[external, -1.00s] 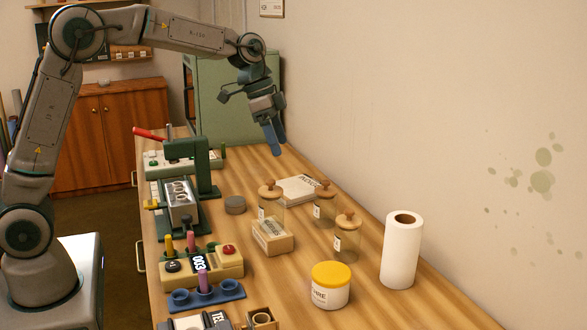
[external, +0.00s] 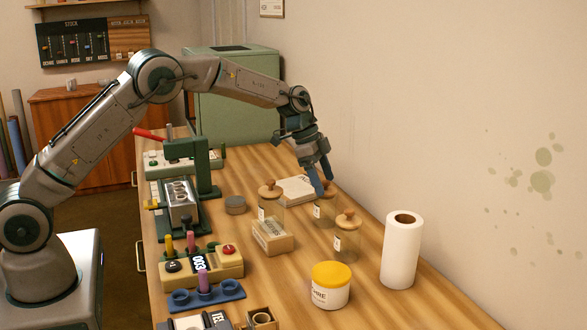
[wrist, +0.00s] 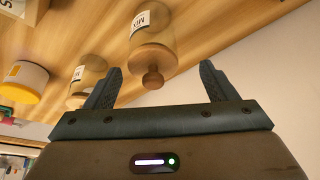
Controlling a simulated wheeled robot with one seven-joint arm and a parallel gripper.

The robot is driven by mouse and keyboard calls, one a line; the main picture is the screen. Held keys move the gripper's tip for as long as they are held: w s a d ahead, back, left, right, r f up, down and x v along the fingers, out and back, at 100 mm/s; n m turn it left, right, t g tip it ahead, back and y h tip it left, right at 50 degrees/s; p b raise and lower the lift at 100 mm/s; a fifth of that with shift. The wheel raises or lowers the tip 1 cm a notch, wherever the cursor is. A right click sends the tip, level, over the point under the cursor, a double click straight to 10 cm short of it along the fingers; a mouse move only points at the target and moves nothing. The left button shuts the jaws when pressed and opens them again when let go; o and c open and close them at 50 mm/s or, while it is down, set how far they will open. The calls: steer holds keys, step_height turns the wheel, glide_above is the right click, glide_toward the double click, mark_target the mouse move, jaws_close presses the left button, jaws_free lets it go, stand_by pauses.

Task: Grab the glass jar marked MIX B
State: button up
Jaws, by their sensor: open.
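My gripper (external: 323,187) is open and points down at the lid of the middle one of three glass jars with knobbed wooden lids. In the wrist view the gripper (wrist: 161,69) has a jar (wrist: 152,44) between and just beyond its fingertips, with nothing gripped. Its white label reads "MIX"; the letter after it is not legible. In the external view this appears to be the middle jar (external: 323,213), partly covered by the fingers. The other jars stand at the left (external: 271,209) and nearer the camera (external: 347,246); their labels are too small to read.
A second jar (wrist: 87,84) shows beside the left finger in the wrist view. A yellow-lidded tub (external: 330,292), a paper roll (external: 402,250), a small box (external: 272,238) and a flat white pack (external: 297,188) stand nearby. The wall is close on the right.

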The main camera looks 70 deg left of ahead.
mark_target(328, 200)
steer(key=shift+s+d+p+x, duration=0.15)
steer(key=shift+p+x, duration=0.35)
steer(key=shift+x, duration=1.05)
steer(key=shift+s+d+p+x, duration=0.1)
steer(key=shift+s+p+x, duration=0.25)
steer(key=shift+x, duration=1.15)
steer(key=shift+w, duration=0.1)
steer(key=shift+c, duration=0.3)
steer(key=c, duration=1.2)
steer(key=shift+o, duration=0.2)
